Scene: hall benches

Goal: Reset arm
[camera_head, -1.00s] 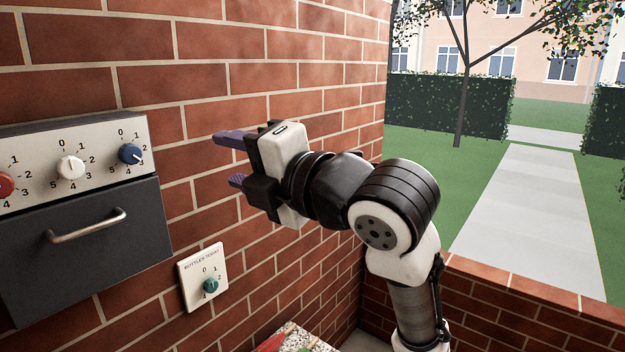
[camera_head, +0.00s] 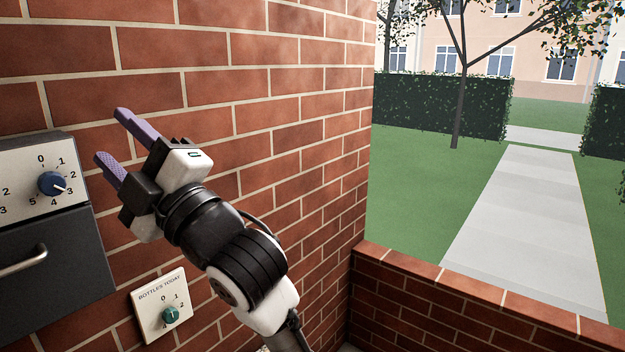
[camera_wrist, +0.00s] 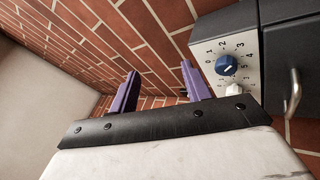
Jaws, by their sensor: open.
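My gripper (camera_head: 117,143) is raised in front of the brick wall in the head view, right of the control panel. Its two purple fingers stand apart with nothing between them. In the wrist view the open fingers (camera_wrist: 160,92) point toward the bare brick wall, left of the panel. My arm reaches up from the bottom of the head view to the gripper.
A panel (camera_head: 22,165) with a blue knob (camera_head: 52,183) sits above a dark drawer front (camera_head: 45,265) with a metal handle (camera_head: 22,262). A "BOTTLES TODAY" plate (camera_head: 160,303) with a green knob (camera_head: 170,315) is below. A low brick wall (camera_head: 420,300) borders the lawn.

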